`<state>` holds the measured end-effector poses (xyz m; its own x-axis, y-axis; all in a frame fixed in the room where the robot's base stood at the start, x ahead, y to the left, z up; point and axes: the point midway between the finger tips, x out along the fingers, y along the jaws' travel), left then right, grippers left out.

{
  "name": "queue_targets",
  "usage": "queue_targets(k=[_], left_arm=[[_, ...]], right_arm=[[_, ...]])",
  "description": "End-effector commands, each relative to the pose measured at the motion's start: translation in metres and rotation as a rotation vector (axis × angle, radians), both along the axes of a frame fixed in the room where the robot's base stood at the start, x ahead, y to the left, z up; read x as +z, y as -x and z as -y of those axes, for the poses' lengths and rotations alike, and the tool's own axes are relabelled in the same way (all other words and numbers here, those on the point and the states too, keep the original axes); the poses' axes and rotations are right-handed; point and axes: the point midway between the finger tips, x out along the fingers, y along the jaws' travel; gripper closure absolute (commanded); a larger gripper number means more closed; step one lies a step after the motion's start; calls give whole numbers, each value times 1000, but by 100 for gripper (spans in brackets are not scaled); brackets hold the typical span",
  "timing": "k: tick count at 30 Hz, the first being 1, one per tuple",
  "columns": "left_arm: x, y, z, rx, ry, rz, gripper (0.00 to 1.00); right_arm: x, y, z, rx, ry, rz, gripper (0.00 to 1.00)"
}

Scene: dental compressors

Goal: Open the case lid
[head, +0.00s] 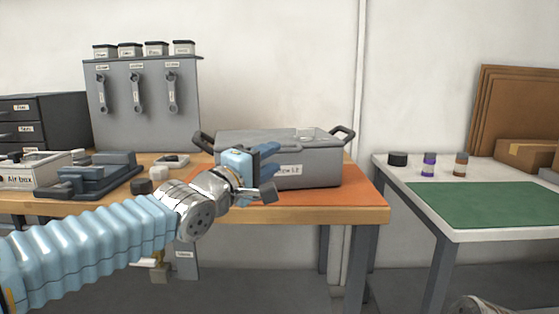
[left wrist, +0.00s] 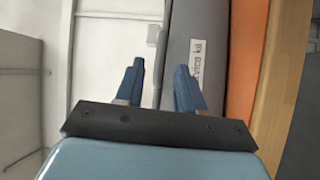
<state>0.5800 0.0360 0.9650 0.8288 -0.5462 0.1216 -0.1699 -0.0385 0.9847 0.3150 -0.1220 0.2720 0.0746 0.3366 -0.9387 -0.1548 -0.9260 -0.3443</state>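The case (head: 315,165) is a grey box with a flat lid (head: 262,136), dark handles at both ends and a white label on its front. It stands on an orange mat on the wooden table, and the lid looks shut. My left gripper (head: 268,155) is in front of the case's left half, hiding part of its front and label. The case's labelled front (left wrist: 198,75) lies beyond the right finger. My right gripper is not clearly visible; a metallic part shows at the head view's bottom right.
A grey panel (head: 150,120) with hanging wrenches stands behind the table's left side. A blue-grey vise-like device (head: 90,178) and a white box (head: 30,172) sit at left. The right table has a clear green mat (head: 480,203).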

Motion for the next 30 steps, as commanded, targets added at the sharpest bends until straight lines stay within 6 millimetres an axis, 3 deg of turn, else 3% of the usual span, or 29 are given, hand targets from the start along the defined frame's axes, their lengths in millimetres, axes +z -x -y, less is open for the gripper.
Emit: queue_targets(k=[7,18,25,30], left_arm=[[5,-29,20,-1,-1,-1,62],[5,-34,23,0,-1,0,62],[5,-34,23,0,-1,0,97],[5,-34,23,0,-2,-1,100]], right_arm=[[-1,0,0,0,1,1,53],[-1,0,0,0,0,1,53],[-1,0,0,0,0,0,53],[-1,0,0,0,0,0,53]])
